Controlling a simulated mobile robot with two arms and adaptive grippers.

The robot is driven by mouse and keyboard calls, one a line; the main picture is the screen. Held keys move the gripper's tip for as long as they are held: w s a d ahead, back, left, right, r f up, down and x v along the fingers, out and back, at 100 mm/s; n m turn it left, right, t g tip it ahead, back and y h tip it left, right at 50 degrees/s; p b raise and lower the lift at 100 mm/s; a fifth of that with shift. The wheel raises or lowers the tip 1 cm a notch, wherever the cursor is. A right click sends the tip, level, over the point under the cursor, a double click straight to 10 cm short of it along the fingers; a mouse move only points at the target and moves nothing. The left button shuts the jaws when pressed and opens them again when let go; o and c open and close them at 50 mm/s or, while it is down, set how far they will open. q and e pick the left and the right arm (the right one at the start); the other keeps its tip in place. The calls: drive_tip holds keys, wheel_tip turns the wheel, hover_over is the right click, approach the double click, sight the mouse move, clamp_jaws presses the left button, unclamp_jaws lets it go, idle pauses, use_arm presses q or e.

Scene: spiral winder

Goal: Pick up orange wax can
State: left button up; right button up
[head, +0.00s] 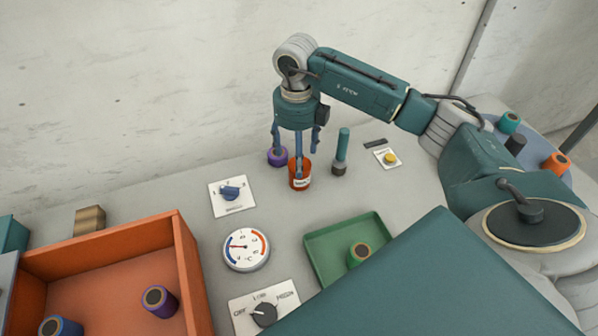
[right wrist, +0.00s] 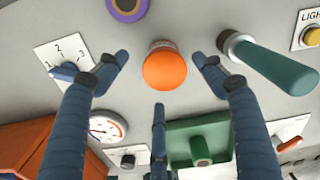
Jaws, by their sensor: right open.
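The orange wax can (head: 301,184) stands upright on the grey worktop in the head view, with a label on its side. In the right wrist view its round orange top (right wrist: 165,71) is near the middle. My right gripper (head: 297,160) points down over the can, its blue fingers spread. In the right wrist view two fingertips are left and right of the can and a third is below it; I cannot tell whether any finger touches it. My left gripper is out of view.
A purple spool (head: 277,156) stands close behind the can, and a teal-handled lever (head: 341,150) is to its right. A rotary switch (head: 231,194), a gauge (head: 246,249), a green tray (head: 318,243) and an orange bin (head: 189,262) are nearer.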

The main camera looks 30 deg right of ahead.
sight(302, 184)
drive_tip(key=f, duration=0.2)
drive_tip(key=f+p, duration=0.1)
drive_tip(key=shift+s+d+f, duration=0.25)
drive_tip(key=shift+s+f, duration=0.05)
drive_tip(key=shift+w+f, duration=0.1)
drive_tip(key=shift+f, duration=0.3)
drive_tip(key=shift+c, duration=0.5)
drive_tip(key=c, duration=1.3)
drive_tip(key=shift+r, duration=0.2)
